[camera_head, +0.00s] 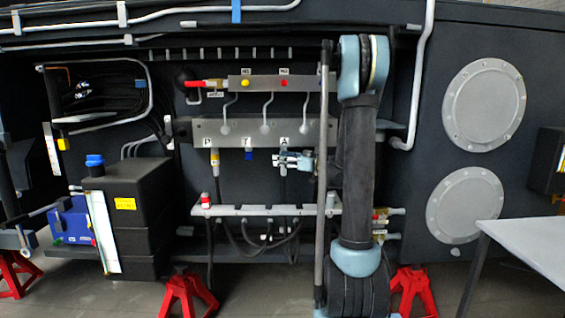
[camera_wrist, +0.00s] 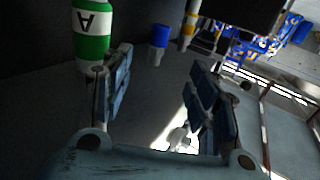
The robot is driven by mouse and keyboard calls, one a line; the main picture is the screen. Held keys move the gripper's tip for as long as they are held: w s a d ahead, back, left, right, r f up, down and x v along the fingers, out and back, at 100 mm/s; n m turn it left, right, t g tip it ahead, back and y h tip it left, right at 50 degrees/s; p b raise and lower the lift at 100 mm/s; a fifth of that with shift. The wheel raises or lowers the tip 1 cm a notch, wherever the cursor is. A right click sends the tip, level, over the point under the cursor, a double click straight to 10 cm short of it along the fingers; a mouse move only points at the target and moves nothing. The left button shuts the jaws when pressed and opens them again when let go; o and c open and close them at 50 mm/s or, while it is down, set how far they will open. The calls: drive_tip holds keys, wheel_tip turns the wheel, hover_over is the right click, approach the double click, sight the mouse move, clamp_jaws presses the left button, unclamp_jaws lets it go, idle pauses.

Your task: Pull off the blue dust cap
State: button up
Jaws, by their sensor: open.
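The blue dust cap (camera_head: 248,155) hangs under the grey manifold block, on the middle of three ports. In the wrist view the blue cap (camera_wrist: 158,43) shows at the upper middle, beyond the fingertips and roughly between them. My gripper (camera_head: 282,160) is just right of the cap in the head view, near the port marked A. In the wrist view my gripper (camera_wrist: 160,65) has its two fingers spread, with nothing between them. The cap and fingers look apart.
A green and white fitting marked A (camera_wrist: 93,38) stands close by the left finger. A yellow-banded hose fitting (camera_head: 215,160) hangs left of the cap. A grey rail (camera_head: 260,210) with hoses runs below. A black box (camera_head: 130,215) stands at the left.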

sight(250, 155)
drive_tip(key=x, duration=1.7)
drive_tip(key=shift+w+a, duration=0.1)
drive_tip(key=shift+a, duration=0.05)
clamp_jaws()
drive_tip(key=shift+f, duration=0.2)
drive_tip(key=shift+f, duration=2)
